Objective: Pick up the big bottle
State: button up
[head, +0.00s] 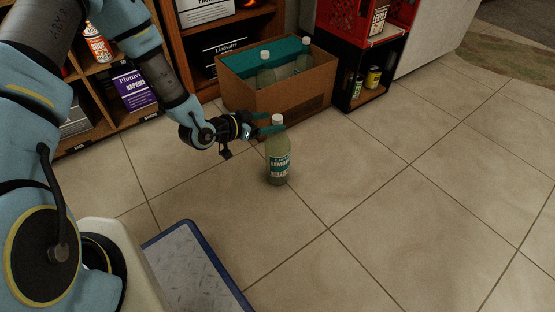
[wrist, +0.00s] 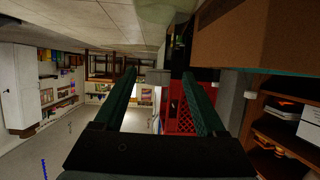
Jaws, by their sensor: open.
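The big bottle (head: 278,160) stands upright on the tiled floor in the head view, pale green with a white cap and a green and white label. My gripper (head: 270,123) is at the height of its neck, reaching in from the left. The fingers are open with dark green pads; one overlaps the bottle just below the cap. I cannot tell whether the neck is between them or whether they touch it. In the wrist view my gripper (wrist: 159,74) shows its two fingers wide apart, and a pale green shape at the top edge is probably the bottle.
A cardboard box (head: 290,97) with more bottles stands behind the bottle. A red crate (head: 350,20) sits on a black one (head: 343,70) to its right. Wooden shelves (head: 120,118) line the back left. A blue-edged tray (head: 193,270) lies in front. The floor on the right is clear.

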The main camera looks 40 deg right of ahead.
aim_at(278, 121)
jog(key=b+x, duration=0.1)
jog(key=x, duration=0.2)
jog(key=shift+s+d+f, duration=0.1)
jog(key=shift+f, duration=0.05)
grip_shut()
dwell(0.4)
dwell(0.8)
